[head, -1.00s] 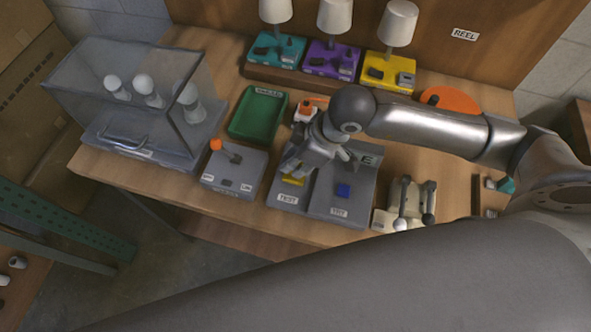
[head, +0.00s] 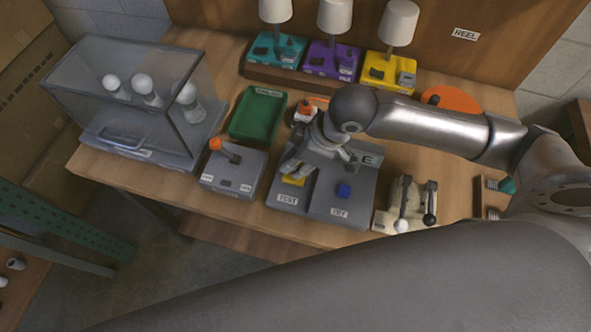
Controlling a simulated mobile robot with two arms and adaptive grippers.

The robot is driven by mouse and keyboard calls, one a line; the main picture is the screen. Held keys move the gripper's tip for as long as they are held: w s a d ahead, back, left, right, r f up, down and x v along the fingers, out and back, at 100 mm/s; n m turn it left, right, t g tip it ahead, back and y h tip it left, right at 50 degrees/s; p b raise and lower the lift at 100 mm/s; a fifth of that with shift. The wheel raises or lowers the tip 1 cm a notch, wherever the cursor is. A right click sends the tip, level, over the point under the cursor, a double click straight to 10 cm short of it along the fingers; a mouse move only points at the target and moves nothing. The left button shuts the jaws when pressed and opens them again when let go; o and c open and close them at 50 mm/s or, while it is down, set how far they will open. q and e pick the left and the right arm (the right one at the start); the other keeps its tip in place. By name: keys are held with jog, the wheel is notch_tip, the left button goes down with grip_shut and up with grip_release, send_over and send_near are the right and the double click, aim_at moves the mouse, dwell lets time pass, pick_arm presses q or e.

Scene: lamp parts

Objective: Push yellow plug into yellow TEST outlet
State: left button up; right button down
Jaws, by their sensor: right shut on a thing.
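The yellow TEST outlet (head: 293,181) is on the left half of a grey board, above the TEST label (head: 287,198). My right gripper (head: 292,167) is low over the board at the outlet's far edge. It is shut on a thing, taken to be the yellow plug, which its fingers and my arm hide. I cannot tell whether the plug touches the outlet or is in it. My left gripper is not in view.
A blue outlet (head: 343,190) sits beside it above the TRY label. A grey switch box (head: 233,172) with an orange-tipped lever, a green tray (head: 258,115) and a cream lever unit (head: 408,205) surround the board. Three lamps stand at the back. A clear case (head: 140,100) stands left.

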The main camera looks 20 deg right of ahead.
jog(key=shift+s+f+b, duration=0.1)
jog(key=shift+f+b, duration=0.4)
jog(key=shift+b, duration=0.45)
dwell(1.1)
jog(key=c, duration=1.2)
grip_release()
jog(key=shift+r, duration=0.1)
jog(key=shift+r, duration=0.1)
jog(key=shift+d+r, duration=0.15)
jog(key=shift+r, duration=0.2)
jog(key=v, duration=1.1)
jog(key=shift+r, duration=0.15)
